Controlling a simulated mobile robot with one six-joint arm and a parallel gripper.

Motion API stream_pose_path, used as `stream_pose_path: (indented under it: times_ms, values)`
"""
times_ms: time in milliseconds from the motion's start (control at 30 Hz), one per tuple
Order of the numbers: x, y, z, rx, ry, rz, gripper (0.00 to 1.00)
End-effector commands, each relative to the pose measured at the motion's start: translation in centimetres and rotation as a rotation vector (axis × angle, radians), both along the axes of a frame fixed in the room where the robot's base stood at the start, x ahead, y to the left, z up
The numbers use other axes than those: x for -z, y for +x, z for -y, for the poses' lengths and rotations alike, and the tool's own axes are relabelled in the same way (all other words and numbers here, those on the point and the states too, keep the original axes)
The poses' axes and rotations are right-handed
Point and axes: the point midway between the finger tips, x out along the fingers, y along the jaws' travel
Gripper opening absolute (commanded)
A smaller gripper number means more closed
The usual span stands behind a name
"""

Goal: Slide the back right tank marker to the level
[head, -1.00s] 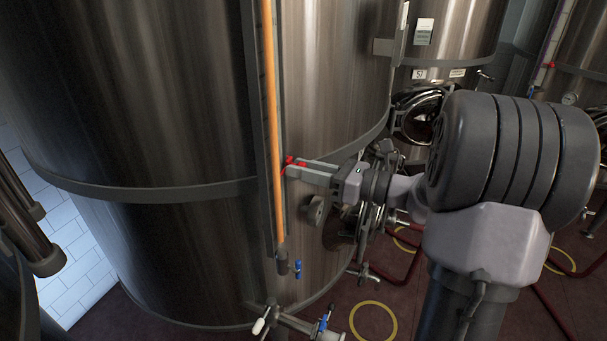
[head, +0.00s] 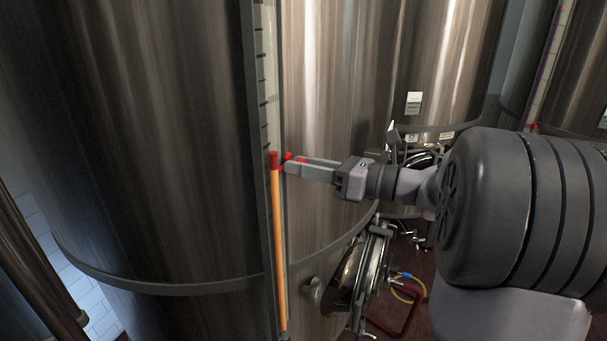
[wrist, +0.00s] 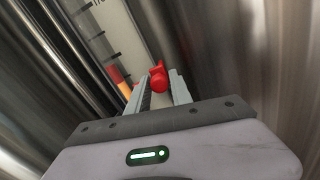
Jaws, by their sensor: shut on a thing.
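The tank (head: 170,150) is a large brushed-steel cylinder with a vertical level gauge (head: 266,60) on its front. An orange column (head: 279,235) fills the lower part of the gauge and ends near a red band (head: 274,160). My gripper (head: 289,165) is shut on the red marker (wrist: 158,78), which shows between the fingertips in the wrist view. The marker is beside the column's top, at about the same height in the head view. The wrist view also shows the orange column (wrist: 125,90) with red above it, left of the fingers. The fingers partly hide the marker.
Black scale marks run up the gauge above the orange column. A round hatch (head: 358,270) juts from the tank below my gripper. Another steel tank (head: 445,60) stands behind at the right. Hoses (head: 405,315) lie on the dark red floor.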

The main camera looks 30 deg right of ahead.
Motion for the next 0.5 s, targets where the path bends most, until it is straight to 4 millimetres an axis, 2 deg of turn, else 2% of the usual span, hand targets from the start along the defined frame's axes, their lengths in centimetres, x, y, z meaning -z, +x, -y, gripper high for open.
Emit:
stream_pose_path:
  times_ms: [33, 133, 500]
  values:
    - [-0.81, -0.01, -0.01, 0.0, 0.002, -0.001, 0.0]
    - [-1.41, 0.0, 0.0, 0.0, 0.002, -0.003, 0.0]
    - [-1.72, 0.0, 0.0, 0.0, 0.002, -0.003, 0.0]
